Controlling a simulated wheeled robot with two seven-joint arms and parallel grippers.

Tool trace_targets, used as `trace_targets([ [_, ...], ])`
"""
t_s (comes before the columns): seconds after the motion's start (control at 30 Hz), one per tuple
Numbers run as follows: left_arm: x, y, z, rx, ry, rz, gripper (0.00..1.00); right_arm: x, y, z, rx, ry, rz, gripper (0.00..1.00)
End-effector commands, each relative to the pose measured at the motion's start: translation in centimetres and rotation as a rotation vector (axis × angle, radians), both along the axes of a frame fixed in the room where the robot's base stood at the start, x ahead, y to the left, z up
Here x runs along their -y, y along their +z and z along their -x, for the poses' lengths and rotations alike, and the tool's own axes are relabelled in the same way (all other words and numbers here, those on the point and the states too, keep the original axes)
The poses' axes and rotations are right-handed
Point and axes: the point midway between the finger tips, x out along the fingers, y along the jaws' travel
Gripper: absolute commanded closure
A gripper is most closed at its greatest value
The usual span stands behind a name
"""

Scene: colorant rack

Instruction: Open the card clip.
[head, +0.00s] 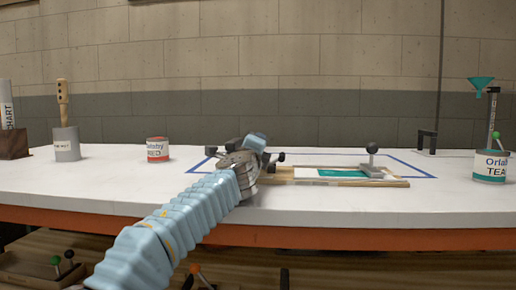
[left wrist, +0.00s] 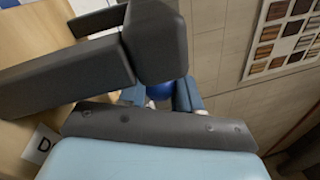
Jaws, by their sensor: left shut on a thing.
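The card clip (head: 370,170) is a grey piece with a dark ball knob on a short stem. It sits at the right end of a wooden board (head: 398,183) on the white bench, by a card with a teal patch (head: 342,173). My left gripper (head: 270,158) is over the board's left end, left of and apart from this clip. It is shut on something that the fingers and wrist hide. In the left wrist view, a blue round thing (left wrist: 160,91) shows beyond the dark fingers; I cannot tell if it is held. My right gripper is not in view.
A blue outline (head: 420,172) surrounds the board on the bench (head: 100,183). A red-labelled can (head: 157,150) and grey pot (head: 66,145) stand at left. A teal-labelled can (head: 490,167) stands at right. A dark bracket (head: 427,141) rises behind the outline.

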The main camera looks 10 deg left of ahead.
Motion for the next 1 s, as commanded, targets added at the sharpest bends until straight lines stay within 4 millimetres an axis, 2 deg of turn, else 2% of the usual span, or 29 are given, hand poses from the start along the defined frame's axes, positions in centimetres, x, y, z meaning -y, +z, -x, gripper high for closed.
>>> trace_targets([
  [0.27, 0.0, -0.1, 0.0, -0.002, 0.001, -0.001, 1.00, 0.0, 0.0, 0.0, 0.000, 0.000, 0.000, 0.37],
  [0.3, 0.0, -0.1, 0.0, -0.002, 0.001, -0.002, 0.64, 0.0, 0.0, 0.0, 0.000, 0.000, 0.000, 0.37],
  [0.43, 0.0, -0.1, 0.0, -0.001, 0.001, -0.002, 0.44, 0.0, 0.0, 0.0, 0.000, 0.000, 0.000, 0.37],
  [0.77, 0.0, -0.2, 0.3, 0.000, 0.000, -0.001, 0.42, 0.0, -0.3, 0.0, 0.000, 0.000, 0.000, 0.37],
  [0.87, -0.1, -0.6, 1.4, 0.001, 0.001, -0.001, 0.42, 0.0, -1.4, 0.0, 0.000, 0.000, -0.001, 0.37],
  [1.0, -0.3, -1.1, 4.0, 0.001, -0.001, 0.001, 0.42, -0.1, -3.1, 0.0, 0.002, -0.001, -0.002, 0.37],
])
